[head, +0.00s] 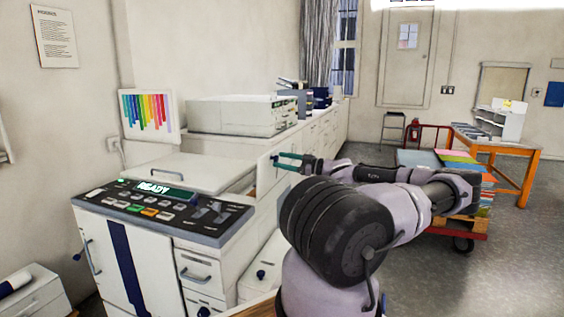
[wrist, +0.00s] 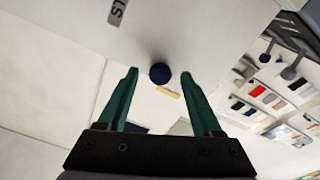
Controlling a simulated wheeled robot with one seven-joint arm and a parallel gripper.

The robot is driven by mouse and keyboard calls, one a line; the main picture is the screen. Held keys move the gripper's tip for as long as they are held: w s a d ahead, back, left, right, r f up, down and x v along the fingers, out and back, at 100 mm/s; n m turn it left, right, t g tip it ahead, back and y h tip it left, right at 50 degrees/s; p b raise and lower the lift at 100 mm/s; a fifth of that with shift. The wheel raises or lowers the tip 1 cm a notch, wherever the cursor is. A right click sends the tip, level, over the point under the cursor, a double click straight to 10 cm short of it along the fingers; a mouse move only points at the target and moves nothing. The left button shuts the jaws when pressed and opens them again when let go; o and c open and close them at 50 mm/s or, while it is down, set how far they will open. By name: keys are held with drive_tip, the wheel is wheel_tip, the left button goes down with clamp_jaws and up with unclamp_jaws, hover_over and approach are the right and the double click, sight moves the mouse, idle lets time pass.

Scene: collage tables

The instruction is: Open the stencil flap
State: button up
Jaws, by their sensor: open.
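A pale panel (wrist: 190,30) with a dark blue round knob (wrist: 160,72) fills the upper part of the wrist view. It bears a grey label (wrist: 117,12) whose lettering is cut off; I take it to be the stencil flap. In the head view a white upright panel (head: 264,180) shows at the right side of the printing machine (head: 130,250). My gripper (head: 278,161), with teal fingers, is at that panel. In the wrist view my gripper (wrist: 160,75) is open, with a finger on each side of the knob. I cannot tell whether the fingers touch it.
The control panel (head: 160,205) reads READY. A white counter (head: 315,130) with another machine (head: 243,114) runs behind. A red cart (head: 455,226) with stacked coloured paper and an orange table (head: 520,153) stand to the right. The grey floor (head: 510,260) at right is clear.

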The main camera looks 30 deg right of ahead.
drive_tip(key=v, duration=1)
drive_tip(key=shift+d, duration=0.1)
drive_tip(key=shift+s, duration=0.1)
